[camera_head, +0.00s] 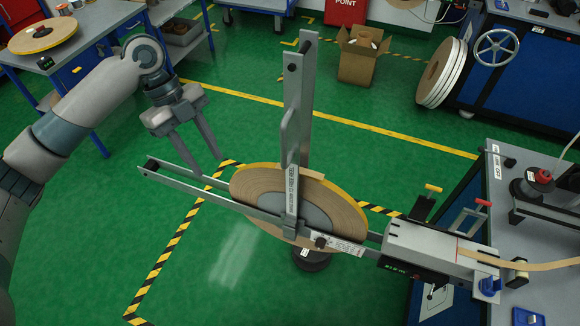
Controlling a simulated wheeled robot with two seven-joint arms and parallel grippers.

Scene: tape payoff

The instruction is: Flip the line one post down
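A grey metal post (299,100) stands upright at the payoff in the middle of the view. It rises in front of a flat reel of tan tape (254,193), and printed text runs along its lower part. The reel leans on a long metal arm frame (190,187) that runs from the left to a white machine head (428,244) at the right. My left gripper (203,167) is open and empty, fingers pointing down, to the left of the post and above the frame's left end. It appears apart from both. My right gripper is not in view.
A yellow-handled lever (432,188) and a red-handled lever (483,203) stand by the machine head. A workbench (549,290) fills the lower right. A cardboard box (357,62) sits behind on the green floor. Floor left of the payoff is clear.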

